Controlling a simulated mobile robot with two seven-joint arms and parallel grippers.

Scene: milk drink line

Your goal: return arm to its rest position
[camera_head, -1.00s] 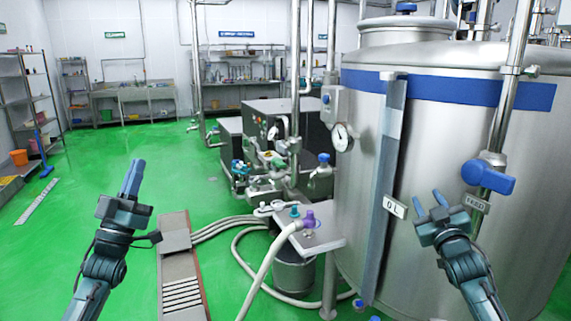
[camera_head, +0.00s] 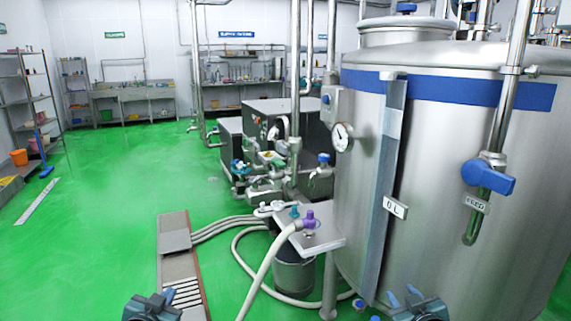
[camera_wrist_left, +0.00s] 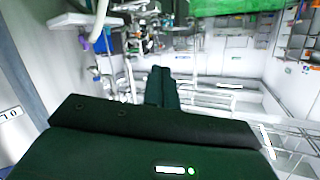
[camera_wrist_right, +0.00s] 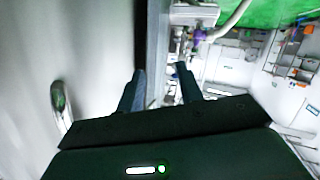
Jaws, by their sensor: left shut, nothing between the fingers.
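My left gripper (camera_head: 152,303) is low at the bottom edge of the head view, left of centre, over the green floor. In the left wrist view its two fingers (camera_wrist_left: 162,72) lie side by side with nothing between them. My right gripper (camera_head: 404,296) is low at the bottom edge, in front of the big steel tank (camera_head: 450,200). In the right wrist view its two fingers (camera_wrist_right: 159,72) stand apart with nothing held between them. Most of both arms is out of the head view.
A blue-handled valve (camera_head: 488,178) sits on the tank's pipe. A small steel table (camera_head: 322,239) with a hose and purple fitting stands left of the tank, a bucket (camera_head: 294,272) below it.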

